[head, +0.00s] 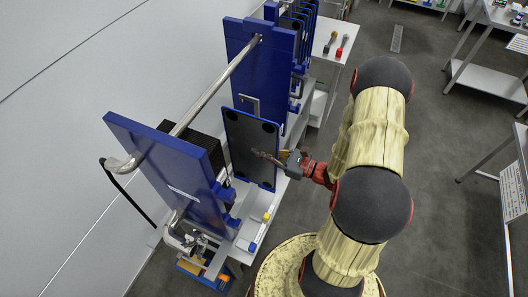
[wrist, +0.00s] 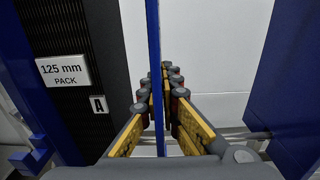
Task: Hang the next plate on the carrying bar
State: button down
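The carrying bar (head: 212,90) is a bright metal tube running between two blue end frames in the head view. A dark plate with blue edges (head: 245,135) stands upright between the frames, on the right side of the bar and apart from it in the picture. My gripper (head: 262,155) is at its right part. In the wrist view the plate (wrist: 155,40) shows edge-on as a thin blue strip between the fingers of my gripper (wrist: 167,75), which close in on both sides of it. Finger contact on the far face is partly hidden.
A black pack (head: 205,125) sits behind the near blue frame (head: 155,150); its "125 mm PACK" label (wrist: 62,70) shows in the wrist view. The far frame (head: 245,45) stands beyond. Several more plates (head: 300,22) stand in a rack behind it. Open floor (head: 440,150) lies right.

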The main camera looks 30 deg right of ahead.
jog(key=f+b+x, duration=0.1)
jog(key=b+x, duration=0.1)
jog(key=x, duration=1.2)
jog(key=shift+f, duration=0.25)
dwell(1.0)
jog(key=shift+w+a, duration=0.1)
jog(key=shift+w, duration=0.05)
jog(key=c, duration=2.4)
grip_release()
jog(key=o, duration=0.4)
jog(key=shift+f, duration=0.1)
jog(key=shift+o, duration=0.2)
jog(key=v, duration=1.2)
